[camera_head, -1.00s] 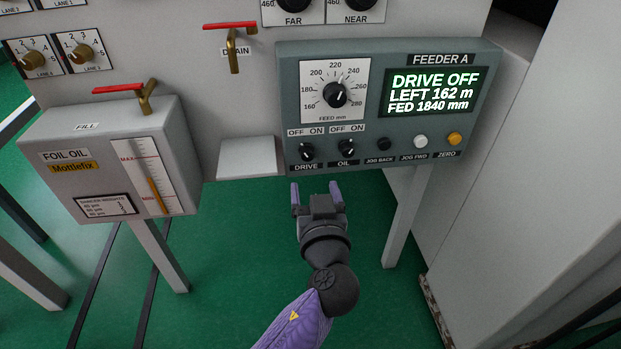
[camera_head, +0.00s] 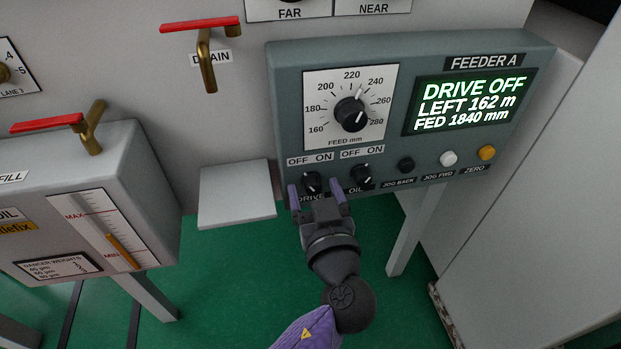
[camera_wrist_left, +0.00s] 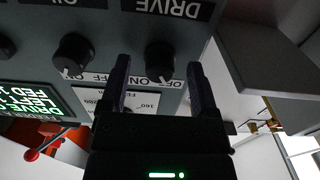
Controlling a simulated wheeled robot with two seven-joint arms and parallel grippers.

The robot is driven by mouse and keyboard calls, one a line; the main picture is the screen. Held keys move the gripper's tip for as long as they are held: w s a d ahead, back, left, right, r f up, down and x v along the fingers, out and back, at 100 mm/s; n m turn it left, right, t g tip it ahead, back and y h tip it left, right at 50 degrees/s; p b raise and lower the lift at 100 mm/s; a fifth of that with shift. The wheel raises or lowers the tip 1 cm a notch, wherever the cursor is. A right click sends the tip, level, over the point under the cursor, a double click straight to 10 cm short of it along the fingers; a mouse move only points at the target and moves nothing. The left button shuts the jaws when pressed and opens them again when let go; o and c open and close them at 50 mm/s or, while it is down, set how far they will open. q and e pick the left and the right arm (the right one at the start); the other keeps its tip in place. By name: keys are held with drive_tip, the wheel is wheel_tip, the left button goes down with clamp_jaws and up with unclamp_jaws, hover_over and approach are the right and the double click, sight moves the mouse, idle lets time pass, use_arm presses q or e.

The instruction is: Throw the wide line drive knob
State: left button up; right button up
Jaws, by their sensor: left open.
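The DRIVE knob (camera_head: 311,182) is a small black rotary knob at the lower left of the teal FEEDER A panel (camera_head: 285,110). In the left wrist view, the knob (camera_wrist_left: 160,56) has its white mark pointing towards the OFF label. The display (camera_head: 468,101) reads DRIVE OFF, LEFT 162 m, FED 1840 mm. My left gripper (camera_head: 316,194) is open just in front of the panel, below the knob. In the left wrist view, the gripper (camera_wrist_left: 160,82) has one finger towards each side of the knob, apart from it. My right gripper is out of view.
The OIL knob (camera_head: 361,175) sits close to the right of the DRIVE knob, then the JOG BACK (camera_head: 406,165), JOG FWD (camera_head: 448,158) and ZERO (camera_head: 487,152) buttons. A large FEED dial (camera_head: 350,114) is above. A grey foil-oil box (camera_head: 150,180) stands left.

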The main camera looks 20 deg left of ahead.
use_arm(q)
clamp_jaws()
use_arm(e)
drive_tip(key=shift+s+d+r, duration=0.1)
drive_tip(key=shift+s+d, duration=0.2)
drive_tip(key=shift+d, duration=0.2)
